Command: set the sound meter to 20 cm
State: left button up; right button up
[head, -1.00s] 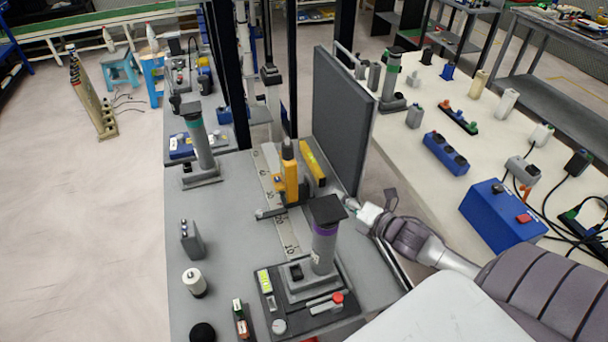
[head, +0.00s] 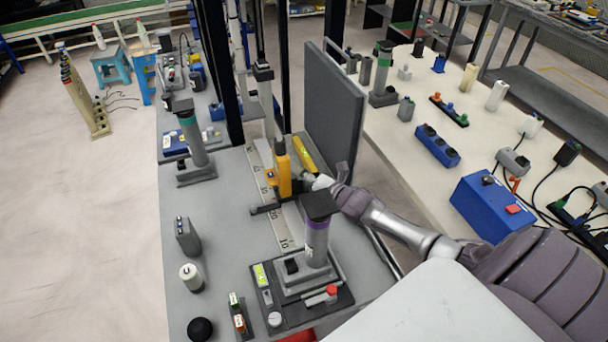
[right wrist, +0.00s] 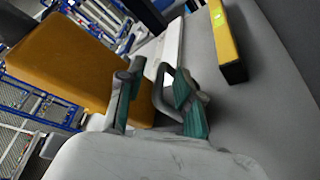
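The sound meter (head: 281,173) is a yellow upright body with a black tip, on a dark slider over a pale scale strip (head: 286,226). The strip's near end reads 10; I cannot read the exact setting. My right gripper (head: 312,182) is just right of the meter. My left gripper is not in view.
A grey panel (head: 335,105) stands behind the meter, with a yellow bar (head: 305,154) in front of it. A grey tube with a purple band (head: 317,240) stands close in front of my right gripper. The table's left middle is mostly clear.

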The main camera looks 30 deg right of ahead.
jog(key=shift+c, duration=0.5)
grip_shut()
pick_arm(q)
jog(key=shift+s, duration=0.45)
pick_arm(e)
jog(key=s+p, duration=0.1)
jog(key=s, duration=0.1)
jog(key=s+a+p, duration=0.1)
jog(key=s, duration=0.2)
jog(key=shift+s+a+p, duration=0.15)
jog(key=shift+p, duration=0.2)
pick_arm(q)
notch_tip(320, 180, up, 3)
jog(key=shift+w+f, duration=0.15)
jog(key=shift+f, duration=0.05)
pick_arm(e)
jog(key=shift+o, duration=0.5)
grip_release()
